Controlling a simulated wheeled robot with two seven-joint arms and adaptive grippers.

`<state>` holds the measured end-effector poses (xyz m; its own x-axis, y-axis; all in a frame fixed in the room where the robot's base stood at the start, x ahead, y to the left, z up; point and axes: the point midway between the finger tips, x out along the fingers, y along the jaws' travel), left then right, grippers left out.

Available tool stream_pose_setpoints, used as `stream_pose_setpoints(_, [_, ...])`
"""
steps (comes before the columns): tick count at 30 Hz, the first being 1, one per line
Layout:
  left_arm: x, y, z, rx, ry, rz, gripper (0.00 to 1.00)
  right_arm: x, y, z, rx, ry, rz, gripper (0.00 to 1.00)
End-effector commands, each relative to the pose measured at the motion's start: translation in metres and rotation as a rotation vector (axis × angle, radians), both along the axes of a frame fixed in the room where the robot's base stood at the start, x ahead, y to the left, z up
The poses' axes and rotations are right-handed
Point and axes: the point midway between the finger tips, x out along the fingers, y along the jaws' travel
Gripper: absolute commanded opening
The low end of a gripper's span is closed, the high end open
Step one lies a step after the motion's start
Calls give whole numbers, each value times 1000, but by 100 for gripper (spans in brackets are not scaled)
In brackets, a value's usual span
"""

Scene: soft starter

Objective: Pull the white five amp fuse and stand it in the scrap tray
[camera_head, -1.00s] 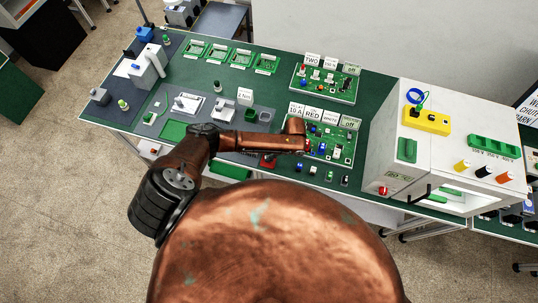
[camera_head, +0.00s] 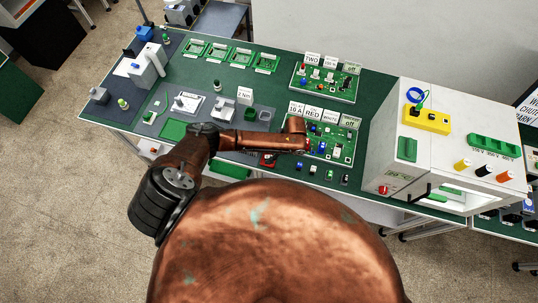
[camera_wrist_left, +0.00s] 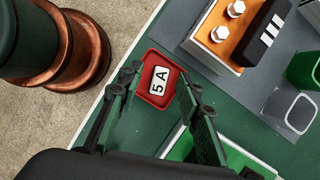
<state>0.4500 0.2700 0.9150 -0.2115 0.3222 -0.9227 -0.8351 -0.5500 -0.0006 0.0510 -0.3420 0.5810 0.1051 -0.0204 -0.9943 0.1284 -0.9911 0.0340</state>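A small white piece marked "5 A" (camera_wrist_left: 159,79), which looks like the white fuse, sits inside the red scrap tray (camera_wrist_left: 154,55) in the left wrist view. Whether it rests on the tray floor I cannot tell. The tray also shows in the head view (camera_head: 267,162) near the table's front edge, partly under my left arm. My left gripper (camera_wrist_left: 163,80) is over the tray, its fingers spread on both sides of the white piece with gaps. The fingers are hidden by the arm in the head view. The front circuit board (camera_head: 335,147) is partly covered by my left arm. My right gripper is not in view.
Several small coloured fuses (camera_head: 329,175) stand along the front edge right of the tray. An orange block with white bolts (camera_wrist_left: 235,20), a green bin (camera_wrist_left: 303,70) and a grey cup (camera_wrist_left: 290,110) are near the gripper. A white cabinet (camera_head: 395,130) stands right.

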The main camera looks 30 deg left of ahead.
Motion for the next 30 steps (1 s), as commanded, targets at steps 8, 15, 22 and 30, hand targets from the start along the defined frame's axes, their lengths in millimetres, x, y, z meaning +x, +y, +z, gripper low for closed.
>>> stream_pose_setpoints(8, [12,-16,43,-4,-4,-3,33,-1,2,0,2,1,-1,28])
stream_pose_setpoints(15, [21,-31,86,-3,-3,-3,33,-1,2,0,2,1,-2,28])
stream_pose_setpoints(22, [25,-38,106,-1,-1,0,33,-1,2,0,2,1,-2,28])
stream_pose_setpoints(30, [25,-39,108,-2,-1,-1,33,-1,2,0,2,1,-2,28])
